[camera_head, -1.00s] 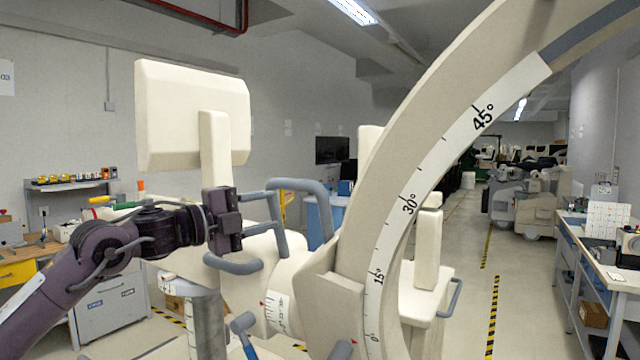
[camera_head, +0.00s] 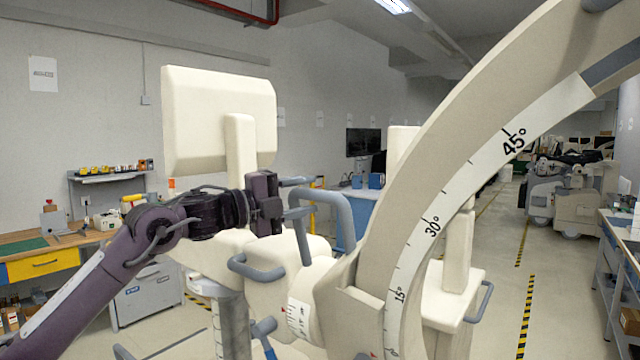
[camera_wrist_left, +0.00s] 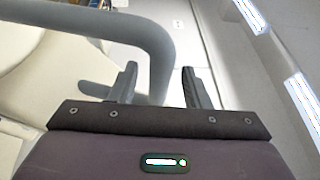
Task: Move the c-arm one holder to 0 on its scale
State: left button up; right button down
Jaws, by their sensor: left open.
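The cream c-arm (camera_head: 446,140) curves up to the right in the head view. The holder (camera_head: 345,300) sits around the arc's lower part. A cylinder behind it carries a second scale (camera_head: 300,318) with a red mark; its figures are too small to read. A blue-grey handle (camera_head: 346,215) rises beside the holder. My left gripper (camera_head: 290,197) is open near this handle. In the left wrist view a blue-grey bar (camera_wrist_left: 160,62) shows between the open fingers (camera_wrist_left: 160,88); contact cannot be told.
A cream box-shaped head (camera_head: 215,115) stands behind my left arm. Another grey handle (camera_head: 255,270) curves below my left gripper. A workbench (camera_head: 50,255) stands at the left, and a blue-grey bench (camera_head: 622,265) at the right.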

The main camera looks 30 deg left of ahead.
aim_at(320, 193)
pick_arm(q)
jog(key=shift+r+p+x, duration=0.2)
jog(key=shift+p+x, duration=0.65)
jog(key=shift+x, duration=0.2)
jog(key=shift+p+x, duration=0.6)
jog(key=shift+x, duration=0.2)
jog(key=shift+f, duration=0.2)
jog(key=c, duration=0.9)
grip_shut()
